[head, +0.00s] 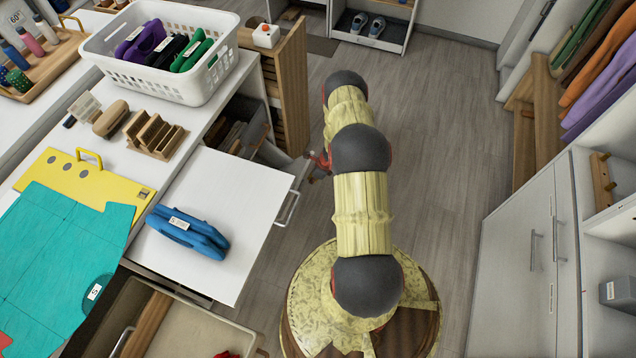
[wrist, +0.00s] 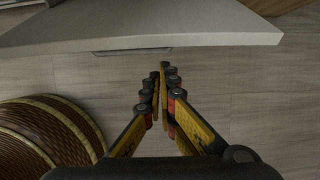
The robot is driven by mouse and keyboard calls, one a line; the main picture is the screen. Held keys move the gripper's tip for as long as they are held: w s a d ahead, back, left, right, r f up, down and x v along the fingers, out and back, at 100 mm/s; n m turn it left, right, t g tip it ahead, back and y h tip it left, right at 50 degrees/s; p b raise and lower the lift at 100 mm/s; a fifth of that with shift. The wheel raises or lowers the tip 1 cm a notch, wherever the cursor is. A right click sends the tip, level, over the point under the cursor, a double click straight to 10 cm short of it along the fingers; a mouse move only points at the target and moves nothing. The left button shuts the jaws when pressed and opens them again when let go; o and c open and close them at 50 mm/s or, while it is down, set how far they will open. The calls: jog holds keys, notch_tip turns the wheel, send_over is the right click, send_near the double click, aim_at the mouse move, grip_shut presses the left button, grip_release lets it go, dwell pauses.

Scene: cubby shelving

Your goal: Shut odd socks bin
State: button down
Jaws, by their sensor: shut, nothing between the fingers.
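No label reading "odd socks" can be made out, so I cannot tell which bin it is. A beige bin (head: 190,328) stands open at the lower left. Another open grey bin (head: 236,108) shows behind the white pull-out panel (head: 215,180). The panel extends from the counter, with a metal handle (head: 287,208) on its front. My gripper (head: 318,162) is mostly hidden behind my arm, just beyond the panel's right corner. In the wrist view my gripper (wrist: 160,78) is shut and empty, apart from the pale panel edge (wrist: 150,36) and its handle (wrist: 130,50).
A folded blue item (head: 188,232) lies on the panel. A white basket (head: 160,50) and a yellow board (head: 85,180) lie on the counter at left. A wooden drawer unit (head: 285,80) projects behind. White cabinets (head: 530,250) stand at right. Floor (head: 440,130) between is clear.

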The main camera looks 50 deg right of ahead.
jog(key=shift+w+a+r, duration=0.35)
jog(key=shift+w+r, duration=0.15)
